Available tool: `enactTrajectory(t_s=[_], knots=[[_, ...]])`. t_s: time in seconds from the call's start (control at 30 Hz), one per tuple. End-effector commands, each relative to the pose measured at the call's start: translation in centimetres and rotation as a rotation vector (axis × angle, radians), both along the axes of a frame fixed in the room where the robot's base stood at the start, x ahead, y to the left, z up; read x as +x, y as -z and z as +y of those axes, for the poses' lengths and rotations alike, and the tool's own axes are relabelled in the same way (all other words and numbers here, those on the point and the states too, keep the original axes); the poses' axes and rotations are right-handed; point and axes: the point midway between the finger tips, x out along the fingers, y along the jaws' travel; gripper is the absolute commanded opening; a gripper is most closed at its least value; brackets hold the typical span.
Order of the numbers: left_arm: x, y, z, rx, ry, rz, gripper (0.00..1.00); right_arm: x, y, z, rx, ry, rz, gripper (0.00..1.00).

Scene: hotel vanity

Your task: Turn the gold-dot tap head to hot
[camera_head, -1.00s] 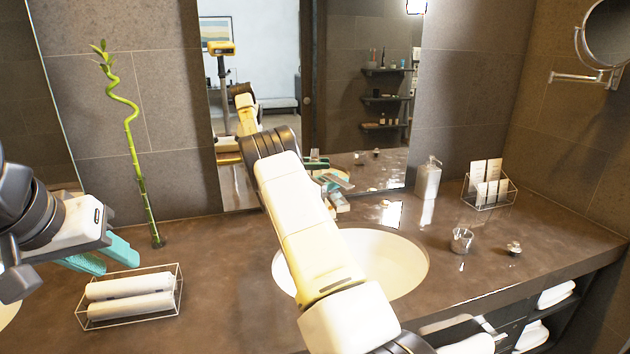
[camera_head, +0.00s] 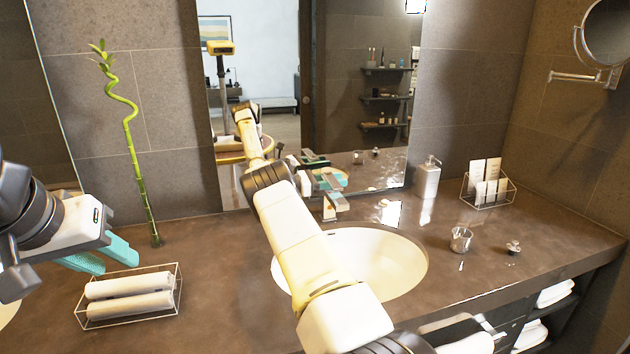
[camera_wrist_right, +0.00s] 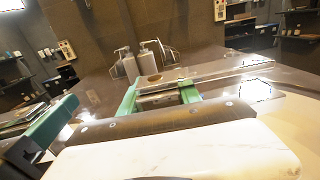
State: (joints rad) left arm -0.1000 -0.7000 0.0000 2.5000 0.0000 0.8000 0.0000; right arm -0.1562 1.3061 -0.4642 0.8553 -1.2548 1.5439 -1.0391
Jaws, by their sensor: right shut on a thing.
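The tap (camera_head: 335,205) stands behind the oval basin (camera_head: 405,262), in front of the mirror. My right arm crosses the basin, and my right gripper (camera_head: 328,180) is at the top of the tap. In the right wrist view its two green fingers (camera_wrist_right: 158,95) are closed on the metal tap head (camera_wrist_right: 160,86). The tap head is mostly hidden in the head view. My left gripper (camera_head: 108,254) has teal fingers spread apart, empty, above the counter at the left.
A wire basket with rolled towels (camera_head: 128,298) sits below my left gripper. A bamboo stem (camera_head: 140,165) stands behind it. A soap dispenser (camera_head: 427,178), card rack (camera_head: 489,185), glass (camera_head: 461,240) and small stopper (camera_head: 513,248) are at the right. The mirror (camera_head: 360,110) is close behind the tap.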

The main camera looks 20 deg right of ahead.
Motion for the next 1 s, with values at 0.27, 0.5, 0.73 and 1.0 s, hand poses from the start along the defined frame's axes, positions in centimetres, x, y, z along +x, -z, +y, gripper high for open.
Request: enactTrajectory(t_s=[0.27,0.5,0.73,1.0], knots=[[0.0,0.0,0.0,0.000,0.000,0.000,0.36,0.0,-0.2,0.0,0.001,0.021,-0.002,0.00],[0.0,0.0,0.0,0.000,0.000,0.000,0.36,0.0,-0.2,0.0,0.002,0.020,-0.002,0.58],[0.0,0.0,0.0,0.000,0.000,0.000,0.36,0.0,-0.1,0.0,0.002,0.021,-0.001,0.62],[0.0,0.0,0.0,0.000,0.000,0.000,0.36,0.3,-0.1,1.8,0.001,0.018,-0.001,0.62]])
